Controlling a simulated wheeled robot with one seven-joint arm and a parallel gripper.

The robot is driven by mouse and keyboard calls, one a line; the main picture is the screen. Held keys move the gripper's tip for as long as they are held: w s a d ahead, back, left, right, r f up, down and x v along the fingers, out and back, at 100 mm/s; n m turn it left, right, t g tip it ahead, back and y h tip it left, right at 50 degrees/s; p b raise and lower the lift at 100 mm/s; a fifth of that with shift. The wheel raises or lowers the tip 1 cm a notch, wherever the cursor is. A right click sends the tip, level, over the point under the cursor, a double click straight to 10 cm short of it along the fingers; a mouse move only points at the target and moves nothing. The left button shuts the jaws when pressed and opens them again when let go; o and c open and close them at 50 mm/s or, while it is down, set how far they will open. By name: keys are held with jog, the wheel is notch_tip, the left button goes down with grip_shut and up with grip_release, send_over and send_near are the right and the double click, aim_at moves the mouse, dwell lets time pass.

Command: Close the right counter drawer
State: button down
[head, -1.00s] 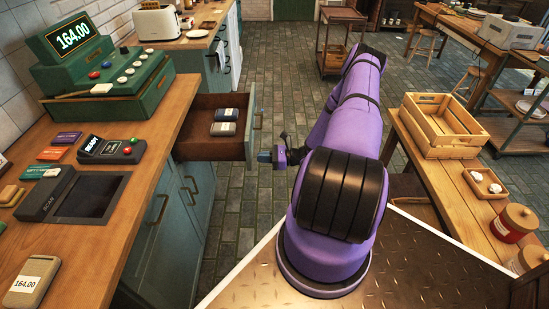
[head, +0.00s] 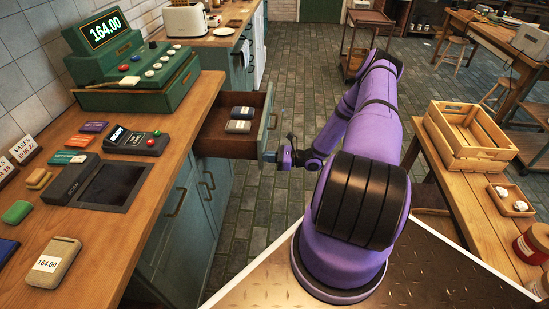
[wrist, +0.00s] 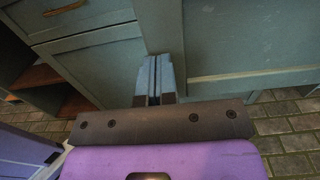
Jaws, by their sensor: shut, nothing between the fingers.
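The open counter drawer (head: 226,146) sticks out from the green-grey cabinet below the wooden counter in the head view. Its brown inside holds a few small dark and grey blocks (head: 239,126). Its green-grey front (head: 266,122) has a handle on the outer side. My gripper (head: 269,157) is low at the near end of the drawer front, very close to it; I cannot tell whether they touch. In the wrist view its two bluish fingers (wrist: 154,80) are together with nothing between them, in front of green-grey panels (wrist: 250,40).
The counter carries a green cash register (head: 130,65), a card reader (head: 135,140) and a scanner (head: 105,187). A side table with a wooden crate (head: 468,140) stands right of my arm. Open tiled floor (head: 290,100) lies beyond the drawer.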

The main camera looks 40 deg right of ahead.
jog(key=x, duration=2.8)
jog(key=shift+s+a+f, duration=0.1)
jog(key=shift+a, duration=0.15)
jog(key=shift+w+r, duration=0.25)
